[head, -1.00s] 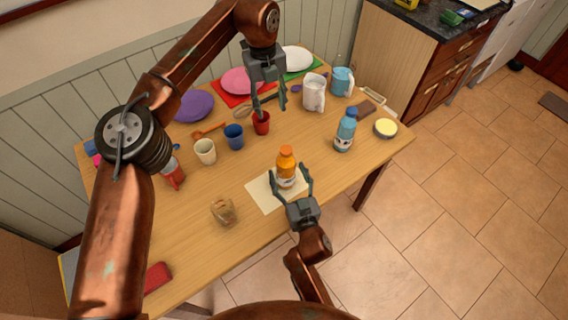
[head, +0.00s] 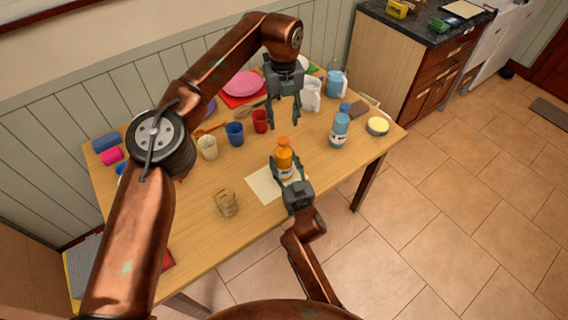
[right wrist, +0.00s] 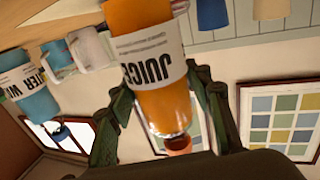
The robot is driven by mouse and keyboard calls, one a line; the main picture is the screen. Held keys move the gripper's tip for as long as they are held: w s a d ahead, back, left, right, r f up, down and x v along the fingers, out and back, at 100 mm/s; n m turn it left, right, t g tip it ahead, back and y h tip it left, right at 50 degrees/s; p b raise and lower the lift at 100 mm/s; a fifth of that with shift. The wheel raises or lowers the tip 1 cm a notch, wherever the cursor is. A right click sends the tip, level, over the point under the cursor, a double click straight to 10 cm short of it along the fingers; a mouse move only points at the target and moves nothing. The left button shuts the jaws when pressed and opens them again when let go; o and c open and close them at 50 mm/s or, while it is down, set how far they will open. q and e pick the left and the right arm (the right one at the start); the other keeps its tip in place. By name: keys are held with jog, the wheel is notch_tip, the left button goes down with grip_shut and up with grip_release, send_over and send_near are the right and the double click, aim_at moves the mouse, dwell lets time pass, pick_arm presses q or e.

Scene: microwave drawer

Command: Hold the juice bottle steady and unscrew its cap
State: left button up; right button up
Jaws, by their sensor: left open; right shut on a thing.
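My right gripper (head: 288,162) is shut on the bottle's body from the front. In the right wrist view the bottle (right wrist: 165,108) appears upside down, its "JUICE" label between the fingers and its cap (right wrist: 178,144) toward the bottom. My left gripper (head: 285,125) points down, open and empty, just above and behind the cap, apart from it as far as I can tell.
A blue water bottle (head: 339,131) and a yellow-topped round tub (head: 377,126) stand to the right. Red (head: 260,121), blue (head: 235,133) and cream (head: 207,147) cups stand behind left. A glass (head: 227,203) is at front left.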

jog(key=shift+s+r, duration=0.15)
jog(key=shift+s, duration=0.3)
jog(key=c, duration=0.3)
jog(key=shift+w+f, duration=0.3)
jog(key=shift+w, duration=0.05)
jog(key=c, duration=0.5)
jog(key=shift+c, duration=0.7)
jog(key=o, duration=1.8)
jog(key=shift+s+r, duration=0.1)
jog(key=shift+c, duration=0.2)
